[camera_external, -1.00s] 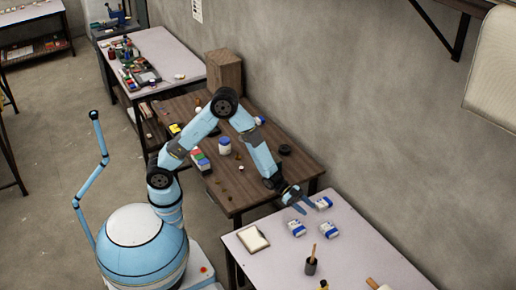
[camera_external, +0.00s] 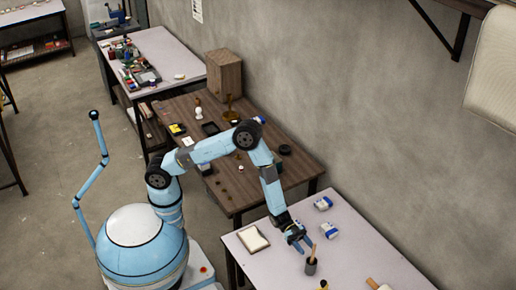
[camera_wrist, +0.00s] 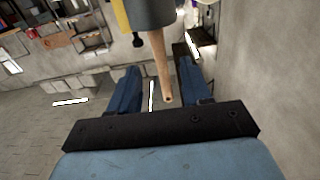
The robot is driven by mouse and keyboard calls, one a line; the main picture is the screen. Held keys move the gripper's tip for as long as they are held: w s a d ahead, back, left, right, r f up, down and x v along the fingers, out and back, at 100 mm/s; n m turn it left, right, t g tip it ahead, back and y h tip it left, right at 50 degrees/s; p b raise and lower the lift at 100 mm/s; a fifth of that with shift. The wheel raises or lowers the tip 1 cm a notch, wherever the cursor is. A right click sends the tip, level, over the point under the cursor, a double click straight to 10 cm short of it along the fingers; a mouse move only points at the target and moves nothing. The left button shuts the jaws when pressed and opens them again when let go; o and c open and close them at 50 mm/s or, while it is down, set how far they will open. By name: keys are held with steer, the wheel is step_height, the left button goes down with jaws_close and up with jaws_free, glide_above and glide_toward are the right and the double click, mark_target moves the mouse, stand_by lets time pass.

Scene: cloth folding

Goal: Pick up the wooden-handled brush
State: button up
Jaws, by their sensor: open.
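A wooden handle (camera_external: 314,251), probably the brush's, leans upright out of a dark grey cup (camera_external: 311,268) on the white table; its lower end is hidden in the cup. My gripper (camera_external: 299,244) is open, just left of and above the handle. In the wrist view the handle (camera_wrist: 162,70) hangs down from the cup (camera_wrist: 152,13) and shows between my two blue fingers (camera_wrist: 158,90). The fingers look apart from it, and I cannot tell how deep it sits between them.
On the white table (camera_external: 350,238), blue-and-white packs (camera_external: 330,231) lie behind my gripper. A white pad in a frame (camera_external: 253,239) lies at left. A yellow-topped item (camera_external: 324,286) and another wooden-handled item (camera_external: 374,283) are near the front edge. The wall is at right.

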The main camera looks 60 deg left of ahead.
mark_target(312, 258)
steer(key=d, duration=0.7)
steer(key=shift+d, duration=0.3)
steer(key=shift+w+f, duration=0.1)
jaws_close()
